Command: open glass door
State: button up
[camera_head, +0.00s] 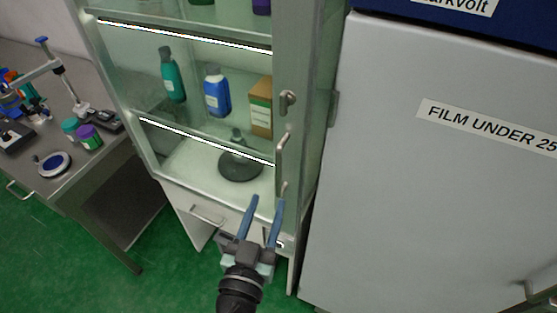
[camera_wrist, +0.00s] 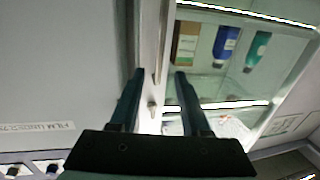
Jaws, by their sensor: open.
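The glass door (camera_head: 205,132) of a tall cabinet is shut, with bottles and a box visible behind it. Its vertical bar handle (camera_head: 281,158) is on the right door frame, below a small knob latch (camera_head: 288,101). My gripper (camera_head: 266,201) is open and empty, just below the handle in the head view. In the wrist view my gripper's two fingers (camera_wrist: 159,73) are spread on either side of the door's frame edge. The handle lies between or just beyond the fingers there; I cannot tell whether they touch it.
Behind the glass stand a green bottle (camera_head: 172,76), a blue bottle (camera_head: 217,92), a brown box (camera_head: 261,107) and a dark round-based object (camera_head: 240,164). A big grey cabinet (camera_head: 425,170) stands close on the right. A cluttered bench (camera_head: 62,180) is at left.

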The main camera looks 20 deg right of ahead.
aim_at(278, 172)
jog(key=p+x, duration=0.3)
jog(key=x, duration=0.7)
jog(key=shift+w+d, duration=0.1)
jog(key=shift+d, duration=0.05)
grip_shut()
dwell(1.1)
